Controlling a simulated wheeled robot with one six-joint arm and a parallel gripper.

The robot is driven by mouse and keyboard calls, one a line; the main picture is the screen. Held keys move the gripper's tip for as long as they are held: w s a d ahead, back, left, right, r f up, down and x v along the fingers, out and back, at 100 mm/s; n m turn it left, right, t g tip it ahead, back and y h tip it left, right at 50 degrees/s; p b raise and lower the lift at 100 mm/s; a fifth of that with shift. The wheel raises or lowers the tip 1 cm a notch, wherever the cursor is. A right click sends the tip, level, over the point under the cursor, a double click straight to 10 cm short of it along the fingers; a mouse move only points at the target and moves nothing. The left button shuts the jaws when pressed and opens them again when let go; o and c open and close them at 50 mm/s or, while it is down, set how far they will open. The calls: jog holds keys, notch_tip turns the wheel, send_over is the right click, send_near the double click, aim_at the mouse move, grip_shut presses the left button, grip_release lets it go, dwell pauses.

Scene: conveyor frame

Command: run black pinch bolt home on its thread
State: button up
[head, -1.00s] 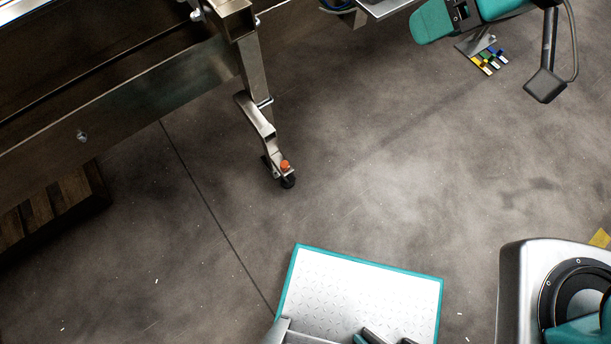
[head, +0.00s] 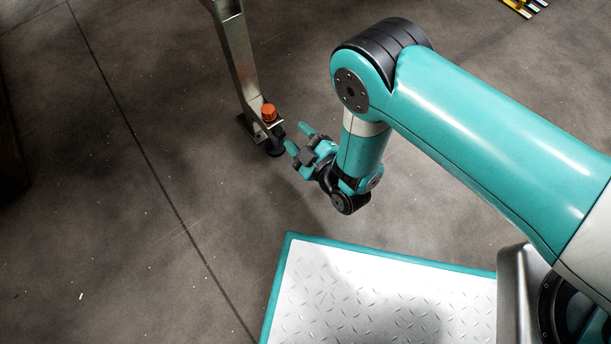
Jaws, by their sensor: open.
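My gripper (head: 298,138) is open, with teal fingertips pointing left towards the foot. It is just right of the caster, and nothing shows between its fingers. Whether a fingertip touches the foot cannot be told.
Bare grey floor (head: 120,190) lies left of the leg and below my gripper, with a dark seam running across it. Yellow and black striped pieces (head: 525,6) lie at the top right edge. A dark shape fills the far left edge.

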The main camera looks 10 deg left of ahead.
aim_at(282, 136)
jog(key=s+d+f+n+y+b, duration=0.1)
jog(key=s+d+f+b, duration=0.15)
jog(key=f, duration=0.35)
jog(key=shift+t, duration=0.4)
jog(key=b+x, duration=0.1)
jog(key=x, duration=0.2)
jog(key=b+x, duration=0.4)
jog(key=x, duration=0.1)
jog(key=shift+s+a+f, duration=0.1)
jog(key=shift+a+f, duration=0.3)
jog(key=shift+a, duration=0.15)
jog(key=shift+a+r, duration=0.15)
jog(key=shift+r, duration=0.1)
jog(key=shift+c, duration=1.1)
jog(key=c, duration=0.6)
jog(key=shift+o, duration=0.2)
jog(key=m, duration=0.9)
jog(key=shift+m, duration=0.3)
jog(key=m, duration=0.8)
jog(key=shift+m, duration=0.4)
jog(key=m, duration=1.4)
jog(key=shift+m, duration=0.3)
jog(key=o, duration=0.5)
jog(key=shift+m, duration=1.2)
jog(key=o, duration=0.5)
